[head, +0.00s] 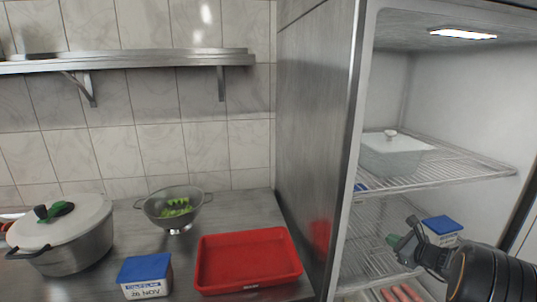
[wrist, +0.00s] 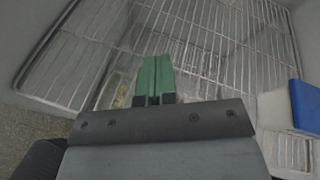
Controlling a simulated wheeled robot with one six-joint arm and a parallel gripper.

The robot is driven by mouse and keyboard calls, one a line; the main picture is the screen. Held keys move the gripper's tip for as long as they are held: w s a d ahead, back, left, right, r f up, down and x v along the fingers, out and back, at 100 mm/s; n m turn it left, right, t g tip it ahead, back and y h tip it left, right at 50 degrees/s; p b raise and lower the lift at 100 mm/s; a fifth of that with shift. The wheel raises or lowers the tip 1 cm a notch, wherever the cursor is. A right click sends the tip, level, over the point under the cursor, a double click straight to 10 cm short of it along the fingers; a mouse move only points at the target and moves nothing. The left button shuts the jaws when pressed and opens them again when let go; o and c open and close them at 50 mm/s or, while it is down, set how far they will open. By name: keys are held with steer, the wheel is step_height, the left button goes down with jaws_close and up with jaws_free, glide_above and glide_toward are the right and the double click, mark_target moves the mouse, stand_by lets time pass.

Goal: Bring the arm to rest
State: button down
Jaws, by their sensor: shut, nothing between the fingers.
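My gripper (head: 392,240) reaches into the open fridge, below the upper wire shelf (head: 440,170). Its green fingertips also show in the wrist view (wrist: 153,78), pressed together with nothing between them. A blue-lidded container (head: 442,226) is close behind and beside the gripper in the head view. In the wrist view the same kind of blue lid (wrist: 306,104) shows at the right edge, apart from the fingertips. My dark arm comes in from the lower right and hides part of the lower fridge.
A glass container (head: 395,160) stands on the upper shelf. Reddish sausage-like items (head: 402,293) lie below the gripper. The steel fridge side (head: 318,130) borders the opening. On the counter are a red tray (head: 250,288), a blue-lidded box (head: 145,270), a colander (head: 172,222) and a pot (head: 75,243).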

steer(key=s+a+n+g, duration=0.1)
steer(key=s+a+n, duration=0.1)
steer(key=s+a+f+n+g, duration=0.1)
steer(key=s+a+n+g, duration=0.1)
steer(key=a+n, duration=0.1)
steer(key=s+a+n+g+y, duration=0.1)
steer(key=s+a+n+g, duration=0.1)
steer(key=a, duration=0.1)
steer(key=shift+s+a+f, duration=0.1)
steer(key=shift+f, duration=0.3)
steer(key=s+a+r+n+g+h+p, duration=0.1)
steer(key=s+a+r+n+g+h, duration=0.1)
steer(key=s+a+n, duration=0.5)
steer(key=s+a+r+n+g+h+p, duration=0.2)
steer(key=s+a+r+n+h, duration=0.2)
steer(key=s+a+n, duration=0.4)
steer(key=s+r+n, duration=0.1)
steer(key=s+n, duration=0.4)
steer(key=shift+r+g+h, duration=0.15)
steer(key=shift+g+h, duration=0.15)
steer(key=shift+s, duration=0.15)
